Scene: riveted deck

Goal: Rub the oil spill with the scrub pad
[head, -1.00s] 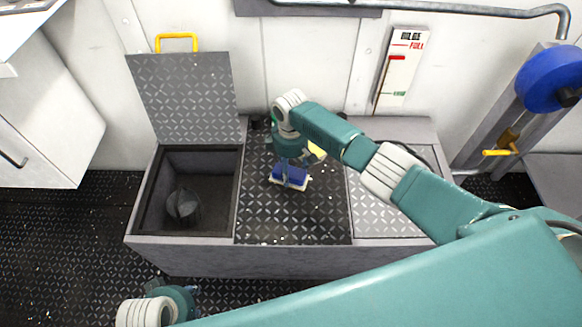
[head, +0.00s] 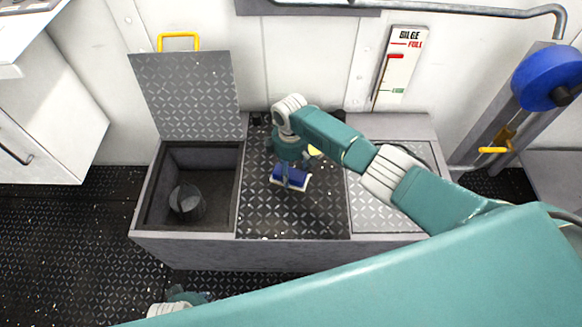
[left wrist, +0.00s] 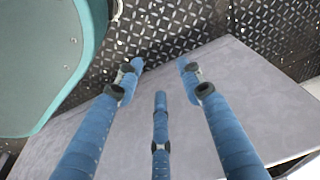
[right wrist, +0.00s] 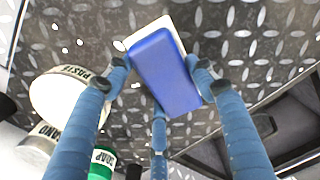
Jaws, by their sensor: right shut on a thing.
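The scrub pad (head: 291,177), a blue block on a white base, is in my right gripper (head: 287,172), over the dark middle tread plate of the bench. In the right wrist view the pad (right wrist: 165,70) sits between the fingers (right wrist: 160,75), its white side toward the plate. I cannot tell whether it touches the plate. No oil spill stands out clearly; the middle plate (head: 270,215) looks darker than the right one and carries pale specks. My left gripper (head: 185,297) is low in the head view, partly hidden by my arm. In the left wrist view its fingers (left wrist: 159,72) are apart and empty.
An open bin (head: 152,205) with a raised lid (head: 188,95) holds a grey bucket (head: 187,202) left of the plate. A wall (head: 300,60) closes the back.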

